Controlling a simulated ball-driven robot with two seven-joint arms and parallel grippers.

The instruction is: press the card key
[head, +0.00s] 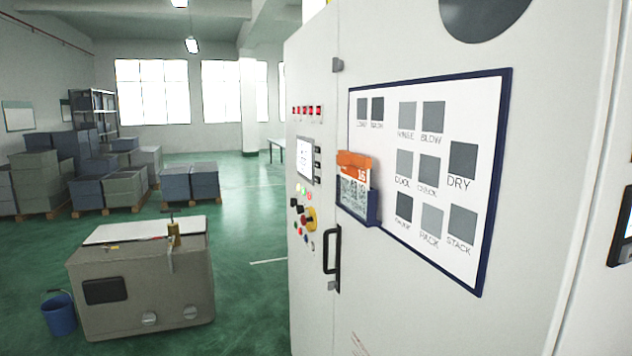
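A white board (480,110) with a dark blue frame is fixed to a large white cabinet and carries several grey square keys. Labels that read fairly clearly are LOAD, WASH, RINSE, BLOW, DRY (463,160), PACK (432,219) and STACK (462,226); the labels under the others are too blurred to read surely. An orange and white card (352,182) marked 16 stands in a blue holder (372,210) at the board's left edge. It has a code-like pattern, and its small print is unreadable. Neither gripper is in view.
Left of the board are a small screen (305,160), a red knob on yellow (308,219), several buttons and a black door handle (331,262). A grey machine (150,290) and blue bucket (59,314) stand on the green floor. Stacked crates (125,185) are farther back.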

